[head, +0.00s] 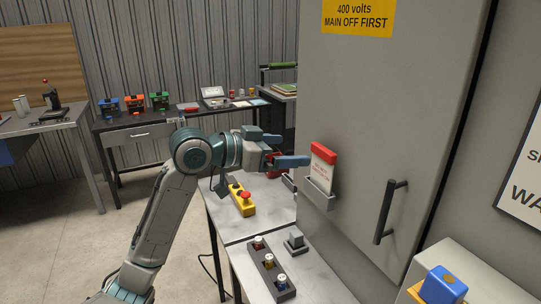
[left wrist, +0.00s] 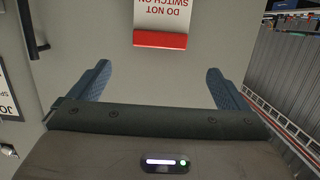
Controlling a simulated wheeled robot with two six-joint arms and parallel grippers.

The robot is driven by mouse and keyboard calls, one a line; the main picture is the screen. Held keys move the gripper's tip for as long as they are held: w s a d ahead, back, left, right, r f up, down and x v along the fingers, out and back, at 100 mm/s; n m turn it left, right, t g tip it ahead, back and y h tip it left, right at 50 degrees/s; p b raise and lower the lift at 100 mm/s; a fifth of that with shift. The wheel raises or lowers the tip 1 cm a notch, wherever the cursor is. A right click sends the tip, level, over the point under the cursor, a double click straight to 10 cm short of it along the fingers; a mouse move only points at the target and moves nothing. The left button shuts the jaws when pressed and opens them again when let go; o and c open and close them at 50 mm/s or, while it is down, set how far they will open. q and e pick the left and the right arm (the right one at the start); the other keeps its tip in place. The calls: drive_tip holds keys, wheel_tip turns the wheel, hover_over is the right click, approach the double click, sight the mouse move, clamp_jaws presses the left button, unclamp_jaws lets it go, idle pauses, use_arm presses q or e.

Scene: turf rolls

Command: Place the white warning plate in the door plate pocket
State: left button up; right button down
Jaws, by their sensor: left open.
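The white warning plate (head: 322,172) has a red top edge and stands in the grey door plate pocket (head: 318,196) on the cabinet door. Its lower part is hidden by the pocket's front. In the left wrist view the plate (left wrist: 162,15) shows upside down with the words "DO NOT SWITCH ON". My left gripper (head: 300,161) is open beside the plate in the head view. In the left wrist view its blue fingers (left wrist: 157,72) are spread wide, with the plate's red edge beyond them and apart from both. My right gripper is not in view.
The grey cabinet door has a black handle (head: 389,212) to the right of the pocket. Below the arm, a bench (head: 228,217) holds a yellow box with a red button (head: 244,200) and a row of knobs (head: 269,265). A blue block (head: 443,285) stands at lower right.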

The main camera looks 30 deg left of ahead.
use_arm(q)
drive_tip(key=shift+b+v, duration=0.4)
drive_tip(key=shift+v, duration=1.15)
